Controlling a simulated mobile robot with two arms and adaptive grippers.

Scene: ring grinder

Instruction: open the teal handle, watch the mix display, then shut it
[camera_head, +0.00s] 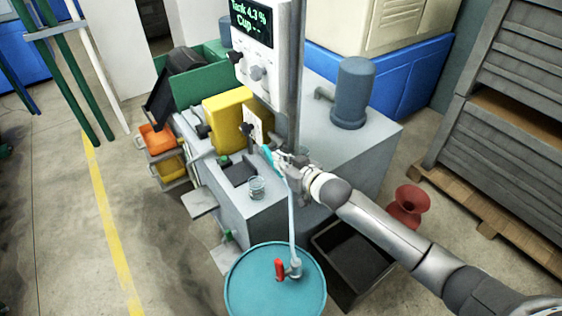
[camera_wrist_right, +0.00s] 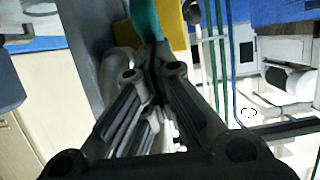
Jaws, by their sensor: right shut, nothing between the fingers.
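The teal handle (camera_head: 267,154) is on the front of the grey machine, just left of my right gripper (camera_head: 280,160). It also shows in the right wrist view (camera_wrist_right: 145,18), just beyond the fingertips. My right gripper is shut with nothing between its fingers; I cannot tell whether they touch the handle. The mix display (camera_head: 251,20) above reads "Tank 4.3 %" and "Cup --". My left gripper is not in view.
A clear cup (camera_head: 257,187) stands on the machine's ledge. A teal drum (camera_head: 245,290) with a red lever (camera_head: 279,269) and an upright pipe stands in front. A yellow box (camera_head: 228,118) is left of the handle. A dark open bin (camera_head: 352,262) sits below my right arm.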

